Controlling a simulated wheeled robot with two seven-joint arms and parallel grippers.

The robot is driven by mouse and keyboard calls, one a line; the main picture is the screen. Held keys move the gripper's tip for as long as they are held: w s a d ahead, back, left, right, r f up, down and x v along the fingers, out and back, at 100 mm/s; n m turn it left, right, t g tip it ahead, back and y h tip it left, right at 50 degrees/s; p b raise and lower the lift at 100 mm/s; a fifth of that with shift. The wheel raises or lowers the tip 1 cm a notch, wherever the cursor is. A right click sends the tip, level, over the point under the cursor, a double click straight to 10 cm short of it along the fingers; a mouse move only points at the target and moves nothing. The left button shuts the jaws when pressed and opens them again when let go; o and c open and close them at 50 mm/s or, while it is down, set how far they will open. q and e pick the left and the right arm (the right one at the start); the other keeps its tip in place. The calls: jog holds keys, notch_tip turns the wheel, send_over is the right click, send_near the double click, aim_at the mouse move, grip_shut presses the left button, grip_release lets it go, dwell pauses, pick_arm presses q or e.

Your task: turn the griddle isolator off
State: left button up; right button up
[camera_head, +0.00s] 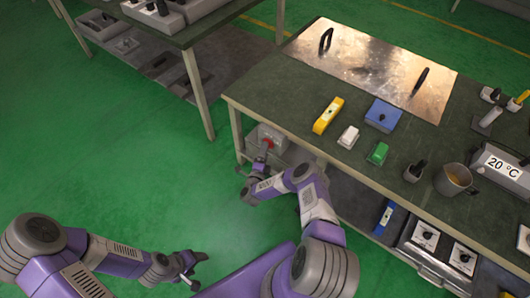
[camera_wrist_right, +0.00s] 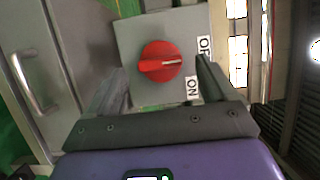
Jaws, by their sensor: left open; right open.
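The griddle isolator is a grey box (camera_head: 253,136) with a red rotary knob (camera_head: 267,144), under the near left end of the workbench. In the right wrist view, the knob (camera_wrist_right: 160,61) has a horizontal grip ridge with a pale mark pointing right. The OFF label (camera_wrist_right: 204,47) is above right and the ON label (camera_wrist_right: 193,88) is below right; the mark points between them. My right gripper (camera_head: 263,163) is open in front of the box, its fingers on either side of the knob in view; contact cannot be told. My left gripper (camera_head: 191,270) is open and empty over the floor.
The workbench (camera_head: 250,90) stands above the isolator, with a metal griddle plate (camera_head: 365,65) and several blocks on top. A lower shelf (camera_head: 350,195) holds control boxes. A drawer with a metal handle (camera_wrist_right: 35,82) is left of the isolator in the wrist view.

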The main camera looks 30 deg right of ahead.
jog(key=shift+x, duration=0.9)
jog(key=c, duration=1.1)
jog(key=shift+o, duration=0.2)
jog(key=shift+a, duration=0.1)
